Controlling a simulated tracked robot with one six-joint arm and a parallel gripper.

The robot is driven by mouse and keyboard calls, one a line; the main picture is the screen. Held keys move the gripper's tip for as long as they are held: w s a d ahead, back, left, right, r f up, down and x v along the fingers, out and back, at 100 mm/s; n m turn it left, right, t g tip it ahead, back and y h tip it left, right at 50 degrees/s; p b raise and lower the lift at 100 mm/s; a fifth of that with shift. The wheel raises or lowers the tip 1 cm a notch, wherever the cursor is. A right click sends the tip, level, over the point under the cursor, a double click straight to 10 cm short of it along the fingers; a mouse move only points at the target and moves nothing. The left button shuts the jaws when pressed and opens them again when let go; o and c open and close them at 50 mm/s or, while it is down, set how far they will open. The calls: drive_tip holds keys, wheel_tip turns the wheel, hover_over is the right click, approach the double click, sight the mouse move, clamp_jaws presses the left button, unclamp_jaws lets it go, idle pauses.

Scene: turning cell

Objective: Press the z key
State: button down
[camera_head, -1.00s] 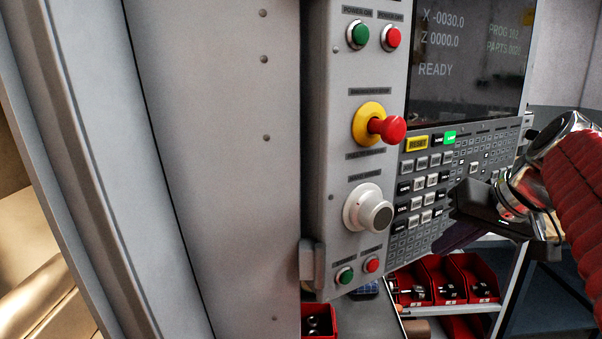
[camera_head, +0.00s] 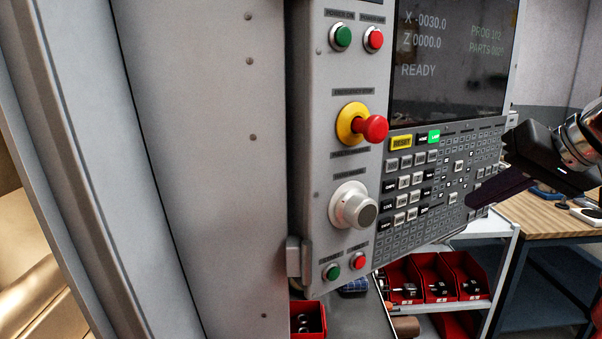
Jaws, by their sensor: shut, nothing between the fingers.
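The control panel's keypad (camera_head: 408,233) shows below the screen, with rows of white, black and small grey keys. The lettering is too small to read, so I cannot tell which key is z. My gripper (camera_head: 476,200) is dark and comes in from the right. It is shut and empty, its tip in front of the right part of the keypad and hiding some keys there. I cannot tell whether the tip touches the panel.
The red emergency stop (camera_head: 374,128) and a white knob (camera_head: 353,205) stick out left of the keypad. The screen (camera_head: 450,60) reads READY. Red bins (camera_head: 436,278) stand on a shelf below. A wooden-topped bench (camera_head: 545,215) is at the right.

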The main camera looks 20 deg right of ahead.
sight(417, 178)
drive_tip(key=w+a, duration=0.2)
drive_tip(key=w, duration=0.6)
drive_tip(key=shift+w, duration=0.3)
idle(2.0)
drive_tip(key=shift+w+a, duration=0.1)
drive_tip(key=shift+w+a, duration=0.1)
drive_tip(key=shift+w, duration=0.2)
drive_tip(key=shift+w, duration=0.3)
idle(0.9)
drive_tip(key=shift+s, duration=0.75)
